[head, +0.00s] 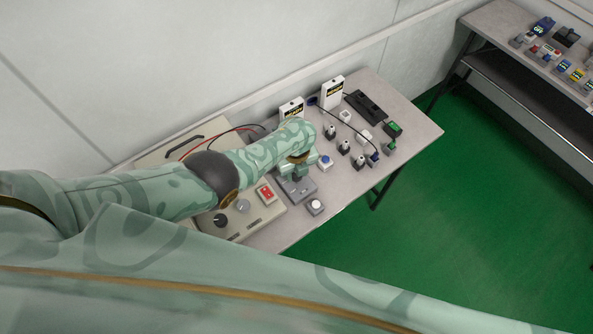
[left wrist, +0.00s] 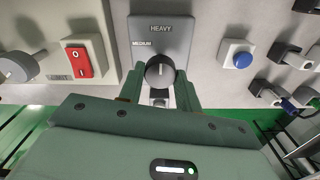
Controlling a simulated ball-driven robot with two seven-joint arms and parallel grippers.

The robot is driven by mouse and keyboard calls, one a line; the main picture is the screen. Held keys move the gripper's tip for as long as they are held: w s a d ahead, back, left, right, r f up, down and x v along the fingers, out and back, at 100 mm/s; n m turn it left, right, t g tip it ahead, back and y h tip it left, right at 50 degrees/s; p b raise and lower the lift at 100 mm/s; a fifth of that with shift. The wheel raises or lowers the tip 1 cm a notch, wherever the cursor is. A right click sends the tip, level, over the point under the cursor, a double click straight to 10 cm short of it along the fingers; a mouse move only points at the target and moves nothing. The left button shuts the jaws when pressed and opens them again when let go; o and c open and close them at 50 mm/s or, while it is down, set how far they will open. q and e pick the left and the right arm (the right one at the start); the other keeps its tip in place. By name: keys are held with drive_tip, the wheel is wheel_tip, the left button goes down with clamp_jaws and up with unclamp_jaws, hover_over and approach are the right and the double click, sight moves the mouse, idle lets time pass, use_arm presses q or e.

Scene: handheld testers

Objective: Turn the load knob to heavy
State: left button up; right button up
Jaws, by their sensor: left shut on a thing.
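The load knob (left wrist: 160,70) is dark and round, on a grey box (left wrist: 172,36) marked MEDIUM at the left and HEAVY at the top. Its short pale mark appears to point up, roughly towards HEAVY. My left gripper (left wrist: 159,85) is shut on the knob, with one green finger on each side. The fingers and palm hide the lower part of the box. In the head view, my left gripper (head: 295,172) reaches down onto the grey box (head: 300,190), and the knob is hidden there. My right gripper is not in view.
A beige panel with a red rocker switch (head: 266,194) and a black knob (head: 220,220) is left of the box. A blue button (left wrist: 238,60) is close on its right. A white button (head: 315,206) is near the table's front edge. Several toggle switches stand farther right.

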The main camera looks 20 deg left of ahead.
use_arm(q)
drive_tip(key=shift+d, duration=0.15)
drive_tip(key=o, duration=1)
wheel_tip(320, 180, up, 16)
drive_tip(key=p, duration=1)
drive_tip(key=shift+r+p, duration=0.2)
drive_tip(key=shift+p, duration=0.2)
drive_tip(key=shift+s, duration=0.1)
